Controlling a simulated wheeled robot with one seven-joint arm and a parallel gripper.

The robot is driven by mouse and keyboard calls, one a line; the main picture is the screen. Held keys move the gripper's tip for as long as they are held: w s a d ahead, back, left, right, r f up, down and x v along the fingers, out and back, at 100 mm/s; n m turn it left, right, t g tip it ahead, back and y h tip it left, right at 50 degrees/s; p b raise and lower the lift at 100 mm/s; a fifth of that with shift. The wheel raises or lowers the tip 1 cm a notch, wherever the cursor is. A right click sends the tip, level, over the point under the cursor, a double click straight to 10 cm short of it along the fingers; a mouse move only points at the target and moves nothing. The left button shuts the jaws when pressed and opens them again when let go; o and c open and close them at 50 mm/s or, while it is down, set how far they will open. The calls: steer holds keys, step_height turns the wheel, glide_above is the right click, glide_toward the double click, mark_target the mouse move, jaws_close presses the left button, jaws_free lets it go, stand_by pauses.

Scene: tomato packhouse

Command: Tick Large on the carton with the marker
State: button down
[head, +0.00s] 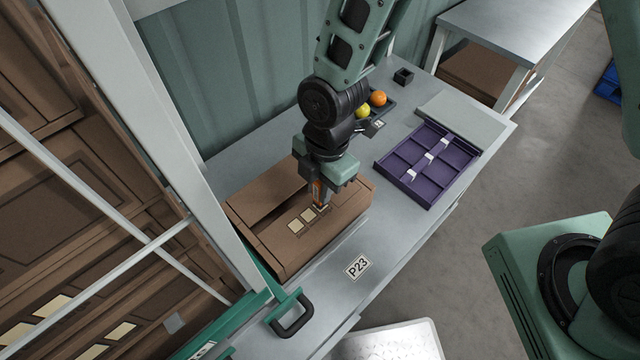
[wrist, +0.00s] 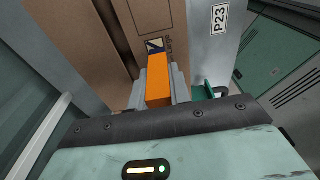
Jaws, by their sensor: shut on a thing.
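The brown carton (head: 270,238) lies on the metal bench with a row of pale label squares (head: 295,226) on its top. My gripper (head: 319,193) is above the carton, shut on an orange marker (wrist: 157,82) that points down at the carton top. In the wrist view the carton (wrist: 88,35) fills the upper left. Just beyond the marker's far end is a small box with a dark blue mark in it (wrist: 154,45), beside the printed word Large (wrist: 169,46). The marker's tip is hidden, so I cannot tell whether it touches the carton.
A purple divided tray (head: 428,165) is on the bench right of the carton. A small dark tray with an orange and a yellow-green fruit (head: 378,98) stands behind my arm. A P23 label (head: 357,267) is on the bench front. A black handle (head: 291,315) is near the left front.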

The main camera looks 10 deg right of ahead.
steer(key=shift+r+p, duration=1.75)
steer(key=shift+r, duration=0.7)
steer(key=shift+f, duration=0.1)
